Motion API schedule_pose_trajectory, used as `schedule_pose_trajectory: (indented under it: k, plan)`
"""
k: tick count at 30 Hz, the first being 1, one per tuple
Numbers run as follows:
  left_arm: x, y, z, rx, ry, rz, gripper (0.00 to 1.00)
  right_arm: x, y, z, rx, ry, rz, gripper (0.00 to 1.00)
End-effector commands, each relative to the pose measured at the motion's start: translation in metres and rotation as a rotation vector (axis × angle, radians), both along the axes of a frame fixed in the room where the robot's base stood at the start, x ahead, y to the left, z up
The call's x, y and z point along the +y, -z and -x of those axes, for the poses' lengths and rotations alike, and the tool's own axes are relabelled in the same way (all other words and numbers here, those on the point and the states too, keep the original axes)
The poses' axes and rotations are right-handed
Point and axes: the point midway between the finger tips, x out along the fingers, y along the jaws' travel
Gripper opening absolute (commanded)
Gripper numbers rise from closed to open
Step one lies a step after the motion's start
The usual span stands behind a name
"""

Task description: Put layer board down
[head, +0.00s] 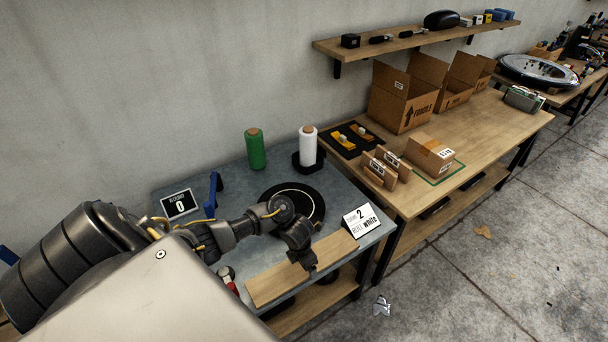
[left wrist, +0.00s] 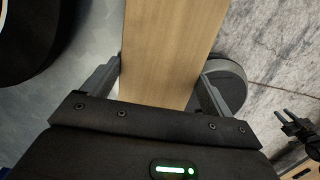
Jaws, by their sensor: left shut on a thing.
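The layer board, a long plain wooden plank (head: 272,284), lies level along the front edge of the grey table (head: 238,178) in the head view. My left gripper (head: 306,266) is over its middle, pointing down. In the left wrist view the board (left wrist: 170,50) runs between the two fingers of my left gripper (left wrist: 160,85), which is shut on it. I cannot tell whether the board touches the tabletop or hangs just above it. A dark pronged part (left wrist: 290,122) at the right edge of the left wrist view may be my right gripper; its jaws are unclear.
A wooden table with boxes (head: 430,157) adjoins at right. The floor in front is mostly clear.

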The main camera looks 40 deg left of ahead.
Motion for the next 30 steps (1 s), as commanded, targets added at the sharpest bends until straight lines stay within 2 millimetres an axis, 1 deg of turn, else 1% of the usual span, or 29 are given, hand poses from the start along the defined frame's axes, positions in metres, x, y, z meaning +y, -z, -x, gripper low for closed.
schedule_pose_trajectory:
  k: [1, 2, 4, 11, 14, 17, 22, 24, 27, 30]
  plan:
    - [0.000, 0.003, -0.001, -0.001, 0.001, -0.001, 0.56, 0.000, 0.004, 0.000, 0.000, 0.000, 0.000, 0.36]
    - [0.000, 0.001, 0.000, 0.000, 0.000, 0.000, 0.90, 0.000, 0.002, 0.000, 0.000, 0.000, 0.000, 0.36]
    - [0.000, 0.001, 0.000, 0.000, 0.000, 0.000, 0.99, 0.000, 0.001, 0.000, 0.000, 0.000, 0.000, 0.36]
    - [0.000, 0.000, 0.000, 0.000, 0.000, 0.000, 1.00, 0.000, 0.001, 0.000, 0.000, 0.000, 0.000, 0.36]
    - [0.000, -0.005, 0.000, -0.001, 0.000, 0.000, 1.00, 0.000, -0.003, 0.000, 0.000, 0.000, 0.000, 0.36]
    - [0.001, -0.020, 0.000, -0.005, 0.002, 0.000, 1.00, 0.000, -0.006, 0.000, 0.000, 0.000, 0.000, 0.36]
    - [0.003, -0.056, 0.004, -0.005, 0.003, -0.003, 1.00, 0.000, -0.014, 0.000, 0.000, 0.000, 0.000, 0.36]
    - [0.004, -0.074, 0.006, -0.004, 0.004, -0.004, 1.00, 0.000, -0.024, 0.000, 0.000, 0.000, 0.000, 0.36]
    - [0.005, -0.094, 0.008, -0.005, 0.003, -0.005, 1.00, 0.000, -0.034, 0.000, 0.000, -0.001, 0.000, 0.36]
    - [0.005, -0.107, 0.011, -0.003, 0.002, -0.004, 1.00, 0.000, -0.040, 0.000, 0.000, -0.001, 0.000, 0.36]
